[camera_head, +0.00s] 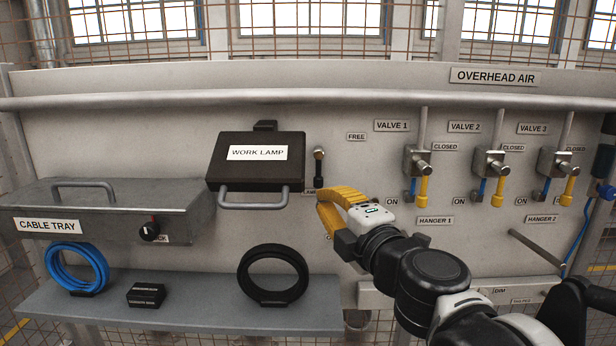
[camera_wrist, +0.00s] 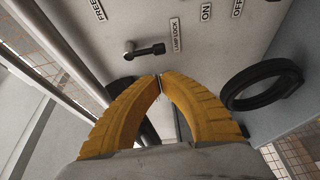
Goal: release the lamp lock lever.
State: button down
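The lamp lock lever (camera_head: 319,168) is a small dark and metal lever on the back panel, just right of the black work lamp (camera_head: 255,175). In the wrist view the lever (camera_wrist: 146,49) has a round metal pivot and a black grip that points toward the LAMP LOCK label (camera_wrist: 177,36). The FREE label (camera_wrist: 97,10) is off to its side. My gripper (camera_head: 322,203) is just below the lever in the head view. In the wrist view my gripper (camera_wrist: 160,79) has its yellow fingertips together with nothing between them, apart from the lever.
The lamp's metal handle (camera_head: 253,199) is close to the left of my fingers. A black coil (camera_head: 273,275) stands on the shelf (camera_head: 205,315) below. The cable tray (camera_head: 120,205) is further left. Valves and hangers are on the right.

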aim_at(318, 171)
jog(key=p+x, duration=0.1)
jog(key=x, duration=0.9)
jog(key=shift+d, duration=0.2)
